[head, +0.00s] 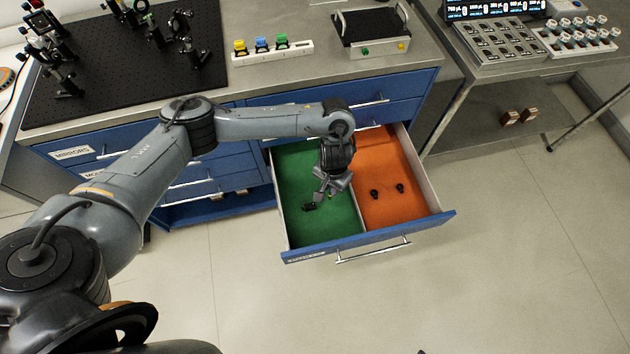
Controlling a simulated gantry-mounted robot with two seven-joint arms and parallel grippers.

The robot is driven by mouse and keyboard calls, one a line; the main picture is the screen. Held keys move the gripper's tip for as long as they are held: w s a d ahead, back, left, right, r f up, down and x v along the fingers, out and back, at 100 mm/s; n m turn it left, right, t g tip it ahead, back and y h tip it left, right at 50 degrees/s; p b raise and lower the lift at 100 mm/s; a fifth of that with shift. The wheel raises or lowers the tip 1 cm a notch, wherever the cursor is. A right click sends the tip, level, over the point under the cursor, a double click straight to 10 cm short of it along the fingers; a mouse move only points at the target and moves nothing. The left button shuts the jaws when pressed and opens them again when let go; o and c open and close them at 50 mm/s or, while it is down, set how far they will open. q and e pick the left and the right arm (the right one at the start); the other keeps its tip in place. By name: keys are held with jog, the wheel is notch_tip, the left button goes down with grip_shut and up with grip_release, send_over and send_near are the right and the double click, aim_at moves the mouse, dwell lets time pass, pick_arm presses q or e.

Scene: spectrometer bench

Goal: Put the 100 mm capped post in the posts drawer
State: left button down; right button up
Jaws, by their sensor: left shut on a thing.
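My left gripper (321,194) reaches down into the open drawer (370,240), over its green-lined left compartment (300,165). It is shut on a small dark piece (309,206), which I take to be the capped post. The piece sits at the fingertips, low over the green lining. I cannot tell whether it touches the lining, and its length and cap are too small to make out. The orange-lined right compartment (385,215) holds two short black pieces (374,194) standing apart. My right gripper is not in view.
A divider separates the compartments. The drawer front carries a bar handle (373,250) and an unreadable label. Above are the bench with a black breadboard (110,75), a white rack with coloured parts (272,54) and a tray-like box (371,32). The floor in front is clear.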

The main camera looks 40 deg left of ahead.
pick_arm(q)
jog(key=shift+w+a+f+b, duration=0.55)
jog(key=shift+a+f+b, duration=0.7)
jog(key=shift+a+f, duration=0.45)
jog(key=shift+w+a+f+b, duration=0.6)
jog(key=shift+a+f+b, duration=0.6)
jog(key=shift+a+f, duration=0.55)
jog(key=shift+w+a+f+b, duration=0.55)
jog(key=shift+a+f+b, duration=0.7)
jog(key=shift+a+f, duration=0.45)
jog(key=shift+d, duration=0.15)
jog(key=shift+f, duration=0.1)
jog(key=c, duration=1)
grip_release()
jog(key=shift+f, duration=0.1)
